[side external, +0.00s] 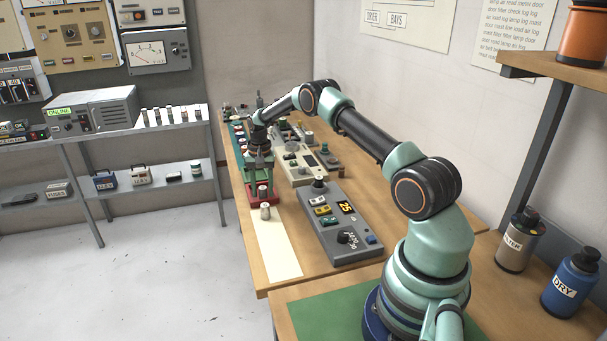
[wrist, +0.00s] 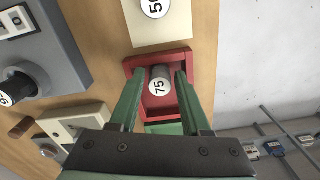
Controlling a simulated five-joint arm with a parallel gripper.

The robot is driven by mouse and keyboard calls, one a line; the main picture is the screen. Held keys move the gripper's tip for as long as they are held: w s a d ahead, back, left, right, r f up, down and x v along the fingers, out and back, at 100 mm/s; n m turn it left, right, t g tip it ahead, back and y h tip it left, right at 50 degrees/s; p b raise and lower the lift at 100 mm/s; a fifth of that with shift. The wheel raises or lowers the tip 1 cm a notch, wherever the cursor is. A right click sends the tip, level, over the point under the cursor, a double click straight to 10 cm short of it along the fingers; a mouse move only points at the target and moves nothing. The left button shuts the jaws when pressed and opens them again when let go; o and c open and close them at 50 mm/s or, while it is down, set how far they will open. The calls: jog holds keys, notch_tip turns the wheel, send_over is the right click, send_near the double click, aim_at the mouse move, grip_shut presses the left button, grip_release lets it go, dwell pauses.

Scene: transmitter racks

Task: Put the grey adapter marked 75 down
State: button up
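The grey adapter marked 75 (wrist: 160,84) stands in a red-rimmed bay (wrist: 142,60) in the wrist view. In the side view the adapter (side external: 262,191) shows in the red bay (side external: 273,199), just below my gripper's fingertips. My gripper (wrist: 160,74) has its two green fingers on either side of the adapter, with a gap visible on both sides, so it looks open. In the side view my gripper (side external: 260,178) points down over the red bay. How far the fingertips reach down beside the adapter is hard to tell.
Another adapter, marked 50 (wrist: 155,7), stands on the cream strip (side external: 272,245) in front of the red bay. A grey control box (side external: 341,225) with a lit display lies to the right. More equipment (side external: 296,165) crowds the bench beside my gripper. The strip's near end is clear.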

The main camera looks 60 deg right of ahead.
aim_at(263, 188)
jog(key=shift+o, duration=0.2)
jog(key=a+r+n+t, duration=0.1)
jog(key=a+r, duration=0.2)
jog(key=r, duration=0.8)
jog(key=a+r+n, duration=0.1)
jog(key=a+r, duration=0.3)
jog(key=r, duration=0.7)
jog(key=s+a+r+n+t, duration=0.3)
jog(key=s+a+r+n, duration=0.4)
jog(key=s+a, duration=0.6)
jog(key=s+a+f+n+t, duration=0.1)
jog(key=s+a+f+n, duration=0.1)
jog(key=s+a, duration=0.4)
jog(key=shift+s+a+n+t, duration=0.15)
jog(key=shift+s+n+t, duration=0.25)
jog(key=shift+s, duration=0.75)
